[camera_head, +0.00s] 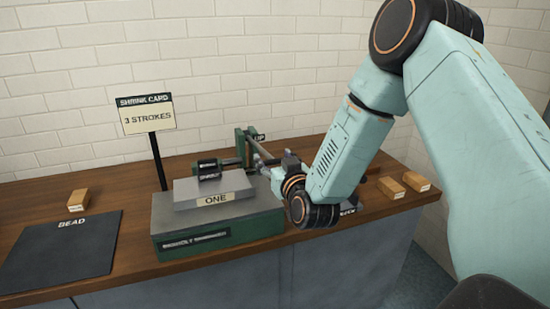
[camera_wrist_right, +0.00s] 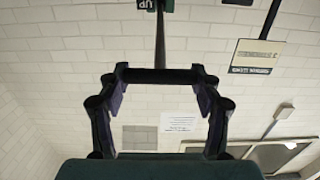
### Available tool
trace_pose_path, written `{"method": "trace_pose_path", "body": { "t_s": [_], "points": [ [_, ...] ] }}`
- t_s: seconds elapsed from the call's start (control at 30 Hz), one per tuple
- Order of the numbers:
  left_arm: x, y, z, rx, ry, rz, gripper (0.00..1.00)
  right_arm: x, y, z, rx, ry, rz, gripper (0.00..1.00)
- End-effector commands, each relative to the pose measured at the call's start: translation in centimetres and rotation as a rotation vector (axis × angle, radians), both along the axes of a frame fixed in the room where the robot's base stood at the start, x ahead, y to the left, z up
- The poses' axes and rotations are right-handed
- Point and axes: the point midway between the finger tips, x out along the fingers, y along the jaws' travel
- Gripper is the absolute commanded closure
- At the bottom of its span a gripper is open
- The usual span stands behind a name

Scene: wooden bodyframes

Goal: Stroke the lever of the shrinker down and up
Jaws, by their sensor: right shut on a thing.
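The shrinker (camera_head: 215,238) is a green machine on the wooden bench, with a grey top plate marked ONE (camera_head: 190,190) and dark jaws above it. Its lever (camera_head: 262,151) runs from the green upright towards my right gripper (camera_head: 283,161). A green UP tag (camera_head: 259,136) is beside the lever. In the right wrist view, the lever's shaft (camera_wrist_right: 160,42) meets a dark crossbar handle (camera_wrist_right: 158,76) between the fingertips of my right gripper (camera_wrist_right: 158,84). The gripper is shut on this handle. My wrist hides part of the handle in the head view. My left gripper is not in view.
A shrink card sign (camera_head: 146,113) reading 3 STROKES stands on a post behind the machine. A black BEAD mat (camera_head: 62,248) and a wooden block (camera_head: 78,200) are at left. Two wooden blocks (camera_head: 391,188) (camera_head: 417,181) are at right. A white brick wall is behind.

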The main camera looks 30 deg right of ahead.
Motion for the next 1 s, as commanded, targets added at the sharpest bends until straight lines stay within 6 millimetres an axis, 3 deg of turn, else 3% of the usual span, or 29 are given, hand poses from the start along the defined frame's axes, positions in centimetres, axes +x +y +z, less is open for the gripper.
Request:
{"method": "trace_pose_path", "body": {
  "t_s": [0.03,0.5,1.0],
  "points": [
    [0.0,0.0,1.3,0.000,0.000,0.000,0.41,0.2,-0.1,1.2,0.002,0.009,-0.001,0.92],
    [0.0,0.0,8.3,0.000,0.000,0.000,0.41,1.6,-0.4,6.1,0.039,0.158,-0.002,0.92],
    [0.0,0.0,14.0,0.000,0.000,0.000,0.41,4.1,-1.0,10.8,0.069,0.291,-0.001,0.91]
  ]
}}
